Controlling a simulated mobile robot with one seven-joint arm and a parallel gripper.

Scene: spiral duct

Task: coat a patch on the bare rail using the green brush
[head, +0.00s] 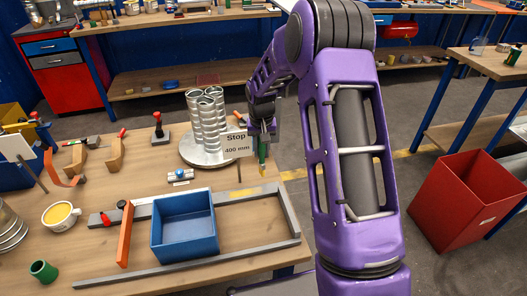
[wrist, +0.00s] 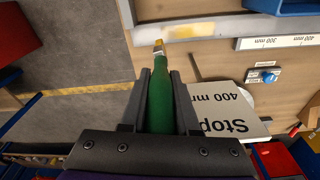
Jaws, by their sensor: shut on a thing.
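My gripper (head: 262,132) is shut on the green brush (head: 262,153), which points down near the table's right edge. In the wrist view, the green handle (wrist: 160,105) sits between both fingers. Its bristle tip (wrist: 158,44) is yellowish and lies just short of the rail (wrist: 240,24); I cannot tell its height above the table. The grey metal rail (head: 268,190) is part of a rectangular frame on the table. It bears a yellow patch (head: 237,193), which also shows in the wrist view (wrist: 205,30) beside a whitish area.
A "Stop 400 mm" sign (head: 238,145) stands close beside my gripper, before a round base with spiral ducts (head: 205,115). A blue tray (head: 184,228) sits across the frame. A cup of yellow liquid (head: 61,214) stands left. A red bin (head: 465,205) is on the floor right.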

